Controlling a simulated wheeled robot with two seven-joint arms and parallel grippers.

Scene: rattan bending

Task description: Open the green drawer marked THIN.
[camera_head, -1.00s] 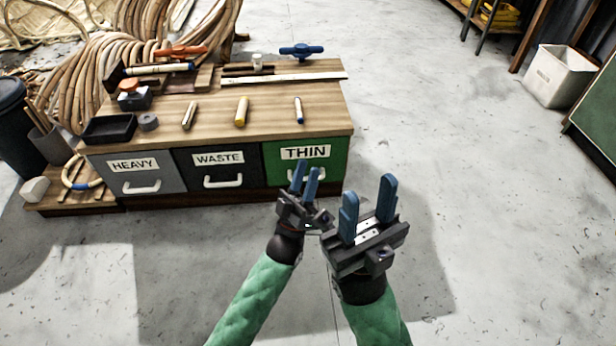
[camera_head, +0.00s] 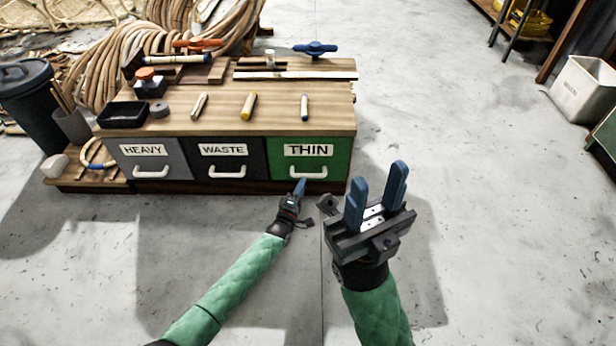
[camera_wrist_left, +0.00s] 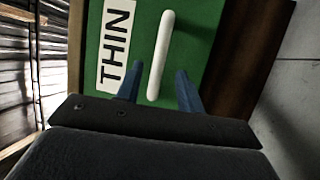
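The green drawer marked THIN (camera_head: 338,161) is the rightmost of the drawers in the workbench front and looks shut. Its white handle (camera_head: 308,173) sits low on the face. My left gripper (camera_head: 299,186) is just in front of and below the handle in the head view. In the left wrist view its blue fingers (camera_wrist_left: 157,88) are open, one on each side of the lower end of the white handle (camera_wrist_left: 161,55), with the THIN label (camera_wrist_left: 116,45) beside it. I cannot tell whether they touch it. My right gripper (camera_head: 377,196) is open and empty, to the right over the floor.
The grey HEAVY drawer (camera_head: 176,160) and dark WASTE drawer (camera_head: 222,163) are to the left, also shut. Tools and rattan pieces lie on the wooden benchtop (camera_head: 225,118).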

